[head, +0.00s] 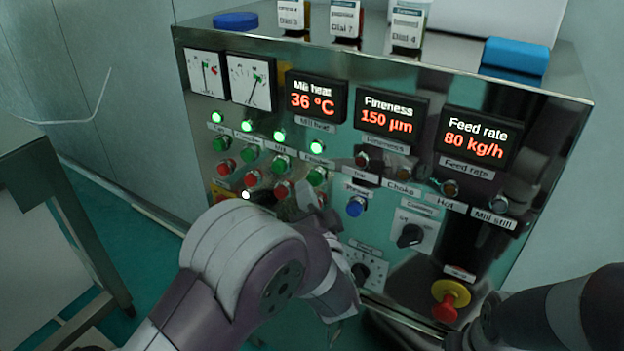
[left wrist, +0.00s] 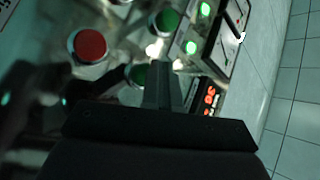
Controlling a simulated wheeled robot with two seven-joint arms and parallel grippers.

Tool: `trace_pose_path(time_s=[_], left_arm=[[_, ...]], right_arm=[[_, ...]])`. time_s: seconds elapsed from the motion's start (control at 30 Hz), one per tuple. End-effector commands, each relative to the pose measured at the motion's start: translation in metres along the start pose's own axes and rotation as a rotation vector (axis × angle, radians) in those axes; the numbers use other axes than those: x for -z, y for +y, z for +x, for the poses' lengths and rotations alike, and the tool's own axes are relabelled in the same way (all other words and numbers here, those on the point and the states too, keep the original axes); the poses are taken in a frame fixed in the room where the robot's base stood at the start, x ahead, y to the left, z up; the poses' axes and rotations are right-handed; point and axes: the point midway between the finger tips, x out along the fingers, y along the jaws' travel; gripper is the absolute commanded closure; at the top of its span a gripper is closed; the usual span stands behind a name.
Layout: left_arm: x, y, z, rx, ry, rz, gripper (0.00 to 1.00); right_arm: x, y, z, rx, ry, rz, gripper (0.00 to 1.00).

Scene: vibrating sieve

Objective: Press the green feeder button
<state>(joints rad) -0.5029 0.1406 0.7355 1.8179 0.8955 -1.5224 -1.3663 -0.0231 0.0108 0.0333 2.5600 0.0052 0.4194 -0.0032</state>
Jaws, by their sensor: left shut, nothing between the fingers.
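The green feeder button (head: 317,176) is on the steel panel, below the lit green lamp over the Feeder label, at the right end of the row of green buttons. My left gripper (head: 306,199) is just below it in the head view, in front of the lower buttons; its tips are small and partly hidden by my wrist. In the left wrist view my left gripper (left wrist: 163,68) is shut and empty. A green button (left wrist: 137,75) shows beside its tips; I cannot tell which one, nor whether there is contact. My right gripper is not visible; only its dark arm shows.
Several red stop buttons (head: 251,179) sit under the green ones. A blue button (head: 356,206), a black Classifier-side knob (head: 410,236) and a red emergency stop (head: 446,306) on yellow are to the right and below. A table (head: 62,240) stands at left.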

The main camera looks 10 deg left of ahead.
Motion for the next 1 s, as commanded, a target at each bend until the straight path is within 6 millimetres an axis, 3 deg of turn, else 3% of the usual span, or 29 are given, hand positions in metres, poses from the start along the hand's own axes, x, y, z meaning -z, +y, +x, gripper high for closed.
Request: trace_pose_path(time_s=[0.47,1.0], left_arm=[[-0.005,-0.006,-0.007,0.0,0.0,0.002,1.0],[-0.029,-0.028,-0.039,-0.001,0.0,0.002,1.0]], right_arm=[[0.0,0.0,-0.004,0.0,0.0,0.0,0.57],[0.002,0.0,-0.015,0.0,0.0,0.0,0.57]])
